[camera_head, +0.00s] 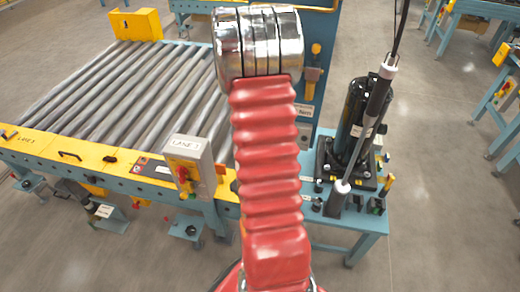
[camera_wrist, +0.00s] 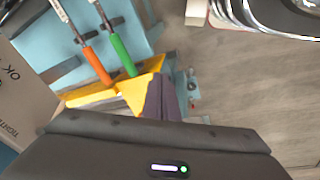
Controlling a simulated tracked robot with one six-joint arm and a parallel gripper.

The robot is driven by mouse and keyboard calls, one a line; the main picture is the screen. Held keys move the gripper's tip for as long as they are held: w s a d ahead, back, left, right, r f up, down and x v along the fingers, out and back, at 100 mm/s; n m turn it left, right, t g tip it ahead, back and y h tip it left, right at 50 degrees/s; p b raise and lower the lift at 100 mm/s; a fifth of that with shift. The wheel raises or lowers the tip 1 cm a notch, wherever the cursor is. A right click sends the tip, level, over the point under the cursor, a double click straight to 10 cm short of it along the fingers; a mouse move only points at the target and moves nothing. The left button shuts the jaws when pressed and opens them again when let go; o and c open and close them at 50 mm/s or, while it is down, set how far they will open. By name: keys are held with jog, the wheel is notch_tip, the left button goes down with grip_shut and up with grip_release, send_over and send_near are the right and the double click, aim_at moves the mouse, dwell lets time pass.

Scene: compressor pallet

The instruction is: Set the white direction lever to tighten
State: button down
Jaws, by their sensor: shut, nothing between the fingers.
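I cannot make out the white direction lever for certain in either view. In the head view, a black upright cylinder unit (camera_head: 352,125) stands on the blue bench, right of my arm. A slanted black tool (camera_head: 376,108) with pale collars leans in front of it, with a cable running up from it. In the wrist view, a pale panel (camera_wrist: 22,95) at the left edge carries the print "OK" and a cut-off word starting "TIGHT". My gripper (camera_wrist: 162,96) shows there as dark fingers closed together, empty. My arm hides the middle of the head view.
A roller conveyor (camera_head: 110,90) with a yellow edge fills the left. A grey box with a red knob (camera_head: 190,165) stands at its corner. The blue bench (camera_head: 340,222) is at right. Orange-handled (camera_wrist: 96,65) and green-handled (camera_wrist: 122,52) tools lie beyond the fingers. Open floor lies right.

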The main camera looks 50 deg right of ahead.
jog(key=d+f+n+t+h, duration=0.3)
jog(key=d+f+n+t, duration=0.35)
jog(key=f, duration=0.55)
jog(key=w+d+r+n+t+h, duration=0.2)
jog(key=d+r+n, duration=0.1)
jog(key=r+n, duration=0.1)
jog(key=w+d+r+n+t+h, duration=0.2)
jog(key=w+d+r+n+h, duration=0.1)
jog(key=r, duration=0.3)
jog(key=shift+r+n, duration=0.35)
jog(key=shift+n, duration=0.5)
jog(key=shift+w+t, duration=0.15)
jog(key=shift+t, duration=0.1)
jog(key=w+d, duration=0.4)
jog(key=d, duration=0.4)
jog(key=shift+w+f, duration=0.2)
jog(key=shift+w, duration=0.1)
